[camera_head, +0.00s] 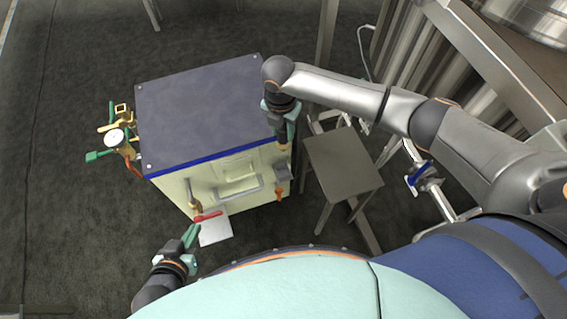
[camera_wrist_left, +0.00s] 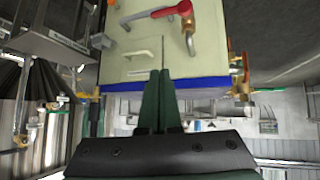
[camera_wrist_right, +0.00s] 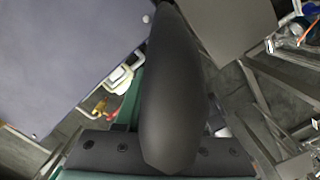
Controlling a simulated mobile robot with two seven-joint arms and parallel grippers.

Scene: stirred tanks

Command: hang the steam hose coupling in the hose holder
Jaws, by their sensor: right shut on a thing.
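My right gripper (camera_head: 284,142) is beside the right front corner of the cabinet, just above a small grey bracket (camera_head: 283,172) on its front that looks like the hose holder. It is shut on a dark, long rounded thing (camera_wrist_right: 172,90), apparently the steam hose coupling, which hides much of the fingers in the right wrist view. In the head view the coupling is mostly hidden by the gripper. The bracket also shows in the left wrist view (camera_wrist_left: 102,41). My left gripper (camera_head: 192,234) is shut and empty, low in front of the cabinet near a red-handled valve (camera_head: 207,216).
The cream cabinet (camera_head: 225,185) has a dark top and a front handle. A gauge (camera_head: 116,136) and green-handled valves stick out at its left. An orange-handled part (camera_head: 280,192) sits below the bracket. A grey stool (camera_head: 342,160) stands close right.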

